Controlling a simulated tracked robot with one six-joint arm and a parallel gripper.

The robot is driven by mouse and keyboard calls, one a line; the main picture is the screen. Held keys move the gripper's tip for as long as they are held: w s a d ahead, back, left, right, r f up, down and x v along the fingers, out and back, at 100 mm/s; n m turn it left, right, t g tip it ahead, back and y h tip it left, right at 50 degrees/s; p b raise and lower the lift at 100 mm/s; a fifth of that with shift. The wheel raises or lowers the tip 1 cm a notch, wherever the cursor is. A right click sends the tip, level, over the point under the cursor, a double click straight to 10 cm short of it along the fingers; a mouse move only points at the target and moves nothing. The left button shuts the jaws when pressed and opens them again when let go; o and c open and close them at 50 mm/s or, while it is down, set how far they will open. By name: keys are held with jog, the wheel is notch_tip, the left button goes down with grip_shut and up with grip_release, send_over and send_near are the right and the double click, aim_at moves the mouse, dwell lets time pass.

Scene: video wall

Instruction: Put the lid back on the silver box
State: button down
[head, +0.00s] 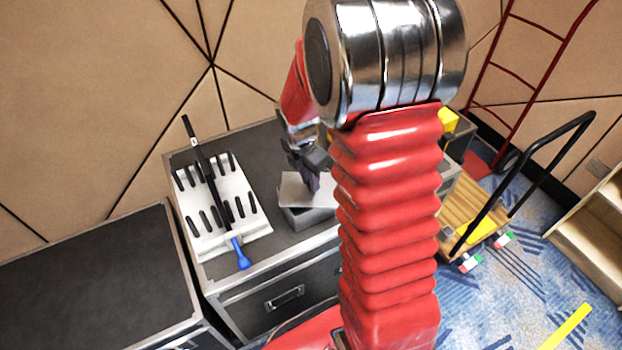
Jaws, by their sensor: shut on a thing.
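The silver box (303,218) stands on the dark top of the cabinet, partly hidden behind my red arm. Its lid (305,193), a flat silver-grey plate, lies over the box's top, shifted and turned a little from it. My gripper (312,184) points down at the lid and is shut on it. The fingertips are dark and small in the view, so the exact grip is hard to see. I cannot tell whether the lid touches the box rim all round.
A white slotted rack (221,208) with a long black and blue tool (214,190) lies left of the box. A second dark-topped cabinet (95,285) stands at the lower left. A wooden trolley (470,212) with a black handle stands on the floor at right.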

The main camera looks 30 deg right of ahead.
jog(key=c, duration=1.5)
grip_release()
jog(key=shift+o, duration=0.3)
jog(key=o, duration=0.4)
jog(key=shift+r, duration=0.1)
jog(key=shift+r, duration=3.4)
grip_shut()
